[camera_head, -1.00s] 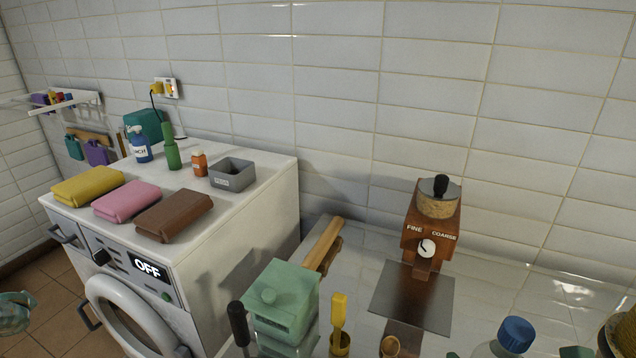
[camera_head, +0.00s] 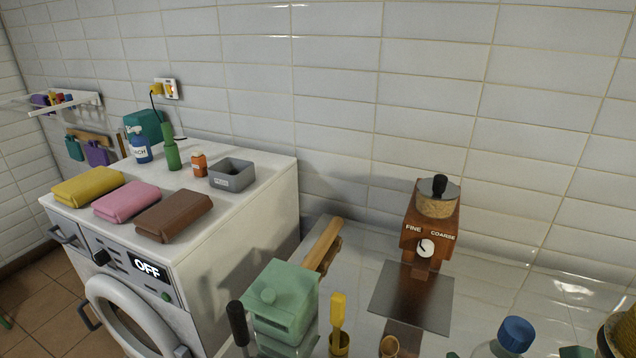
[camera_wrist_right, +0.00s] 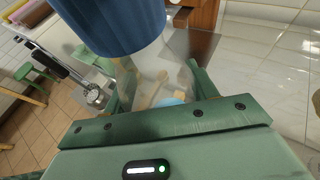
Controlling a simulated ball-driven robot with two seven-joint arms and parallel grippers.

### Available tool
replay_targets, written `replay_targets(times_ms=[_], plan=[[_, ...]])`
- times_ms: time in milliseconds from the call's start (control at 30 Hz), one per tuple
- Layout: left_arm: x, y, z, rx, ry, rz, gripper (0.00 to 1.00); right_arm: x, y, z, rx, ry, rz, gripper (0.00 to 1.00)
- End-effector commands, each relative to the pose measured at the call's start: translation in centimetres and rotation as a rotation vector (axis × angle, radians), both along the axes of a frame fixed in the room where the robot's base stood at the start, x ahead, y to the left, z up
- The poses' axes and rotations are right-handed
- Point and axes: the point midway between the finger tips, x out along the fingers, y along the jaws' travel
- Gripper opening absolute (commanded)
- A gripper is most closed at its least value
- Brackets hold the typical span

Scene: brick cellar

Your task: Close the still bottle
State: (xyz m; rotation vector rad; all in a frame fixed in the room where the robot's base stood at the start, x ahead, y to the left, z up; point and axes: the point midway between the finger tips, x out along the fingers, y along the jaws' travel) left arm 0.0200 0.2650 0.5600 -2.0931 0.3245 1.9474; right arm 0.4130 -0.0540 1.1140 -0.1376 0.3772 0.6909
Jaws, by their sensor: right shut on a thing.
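The still bottle, a clear bottle (camera_head: 487,351) with a ribbed blue cap (camera_head: 515,335), stands at the bottom edge of the head view. Its lower part is cut off there. In the right wrist view the blue cap (camera_wrist_right: 112,22) is large and close at the top, with the clear body (camera_wrist_right: 150,75) below it. My right gripper (camera_wrist_right: 160,82) has its green fingers on either side of the clear body and is shut on it. The cap sits on the bottle's top; I cannot tell how tightly. My left gripper is not recognisable in view.
A coffee grinder (camera_head: 433,222) stands behind the bottle on the glossy worktop (camera_head: 375,262). A green box (camera_head: 285,302) and a yellow-handled tool (camera_head: 338,312) stand to the left. A washing machine (camera_head: 240,222) with folded towels is farther left.

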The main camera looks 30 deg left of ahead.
Motion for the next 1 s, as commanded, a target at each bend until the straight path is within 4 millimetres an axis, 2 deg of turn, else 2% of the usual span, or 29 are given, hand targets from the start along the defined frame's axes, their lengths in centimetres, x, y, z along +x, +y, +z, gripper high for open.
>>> replay_targets(times_ms=[33,133,733,900,1000], plan=[[0.0,-0.8,0.0,-0.01,-0.001,0.012,0.56,0.0,0.0,0.1,0.001,-0.002,0.0,0.0],[0.0,-1.4,0.0,-0.017,-0.002,0.025,0.56,0.0,0.0,0.1,0.001,-0.002,0.0,0.0],[0.0,-1.4,0.1,-0.017,-0.002,0.022,0.56,-0.1,0.0,0.0,0.002,0.0,0.001,0.0],[0.3,-1.4,1.4,-0.018,-0.009,0.021,0.56,-1.6,0.1,-0.6,0.004,0.005,-0.014,0.0],[0.9,-1.6,3.0,-0.02,-0.02,0.021,0.56,-1.5,-1.1,-0.3,0.004,0.006,-0.091,0.0]])
